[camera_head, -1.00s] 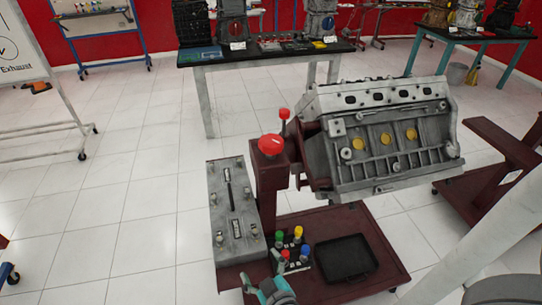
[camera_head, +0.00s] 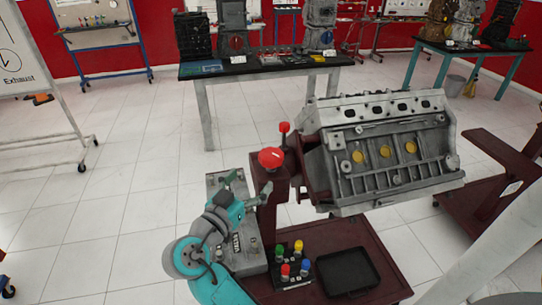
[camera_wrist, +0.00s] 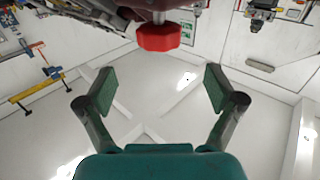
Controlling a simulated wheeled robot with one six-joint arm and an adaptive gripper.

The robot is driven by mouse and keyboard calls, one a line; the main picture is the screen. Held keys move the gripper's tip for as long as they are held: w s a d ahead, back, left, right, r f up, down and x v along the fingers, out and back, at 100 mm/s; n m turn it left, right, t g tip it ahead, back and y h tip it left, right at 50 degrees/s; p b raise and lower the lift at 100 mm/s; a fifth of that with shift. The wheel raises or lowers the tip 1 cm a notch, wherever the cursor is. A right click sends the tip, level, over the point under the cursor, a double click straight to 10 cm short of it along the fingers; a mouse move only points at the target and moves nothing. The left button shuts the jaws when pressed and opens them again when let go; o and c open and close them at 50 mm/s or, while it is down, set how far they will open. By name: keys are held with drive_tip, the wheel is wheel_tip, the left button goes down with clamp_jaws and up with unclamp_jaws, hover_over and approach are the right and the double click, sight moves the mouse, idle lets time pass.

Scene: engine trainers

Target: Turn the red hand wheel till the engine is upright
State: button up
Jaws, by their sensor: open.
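The red hand wheel (camera_head: 271,158) sits on top of the dark red stand post, with a smaller red knob (camera_head: 285,127) standing behind it. The grey engine block (camera_head: 350,172) hangs on the stand to the right, its side with yellow plugs facing me. It looks tilted. My gripper (camera_head: 248,184) is open and empty, just left of the post and a little below the wheel. In the wrist view, the red wheel (camera_wrist: 159,38) is at the top centre, beyond the open fingers (camera_wrist: 159,90) and apart from them.
A table (camera_head: 205,75) with parts is behind. Open floor lies to the left.

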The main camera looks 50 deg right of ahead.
sight(271, 156)
drive_tip(key=x, duration=1)
drive_tip(key=shift+d, duration=0.35)
drive_tip(key=c, duration=1.2)
